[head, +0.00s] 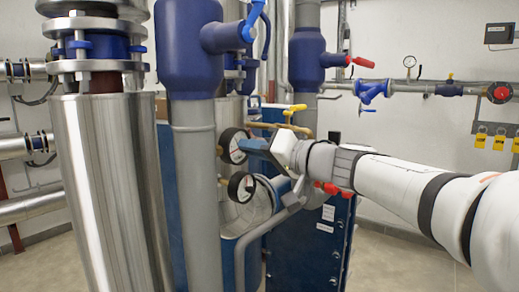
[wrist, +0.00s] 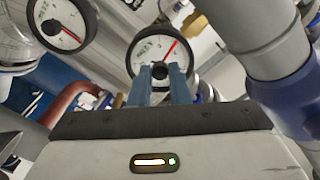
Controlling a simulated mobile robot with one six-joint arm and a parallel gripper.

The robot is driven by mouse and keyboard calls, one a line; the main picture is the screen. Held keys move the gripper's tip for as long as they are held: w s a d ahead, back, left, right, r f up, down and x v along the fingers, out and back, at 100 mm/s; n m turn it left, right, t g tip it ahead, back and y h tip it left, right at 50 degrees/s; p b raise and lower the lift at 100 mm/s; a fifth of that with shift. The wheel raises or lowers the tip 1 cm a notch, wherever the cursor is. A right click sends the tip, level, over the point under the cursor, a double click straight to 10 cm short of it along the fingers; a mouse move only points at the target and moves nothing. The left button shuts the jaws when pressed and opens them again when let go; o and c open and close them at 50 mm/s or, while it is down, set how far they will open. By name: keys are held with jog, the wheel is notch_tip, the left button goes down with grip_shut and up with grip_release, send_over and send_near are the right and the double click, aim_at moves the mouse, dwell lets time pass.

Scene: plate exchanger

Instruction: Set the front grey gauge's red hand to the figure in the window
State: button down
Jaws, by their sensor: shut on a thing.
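Two round gauges with dark rims and white faces stand one above the other in the head view: an upper gauge (head: 232,146) and a lower gauge (head: 241,187). My gripper (head: 256,145) reaches in from the right at the upper gauge. In the wrist view its two blue fingers (wrist: 160,72) are shut on the small dark knob at the centre of a gauge (wrist: 142,53). This gauge's red hand (wrist: 171,48) points up and right. Small dark marks on its face are too small to read. The fingers hide the lower middle of the dial.
A second gauge (wrist: 62,20) shows at the upper left of the wrist view, its red hand pointing down and right. A thick grey pipe (wrist: 265,45) stands close on the right there. A yellow-handled valve (head: 295,109) is just above my gripper, and a red handle (head: 332,189) below it.

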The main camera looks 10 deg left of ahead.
jog(key=shift+f, duration=0.1)
jog(key=shift+f+m+b, duration=0.1)
jog(key=shift+m+b, duration=0.6)
jog(key=shift+m, duration=6.6)
jog(key=c, duration=1.4)
grip_release()
jog(key=shift+d, duration=0.1)
jog(key=shift+o, duration=0.2)
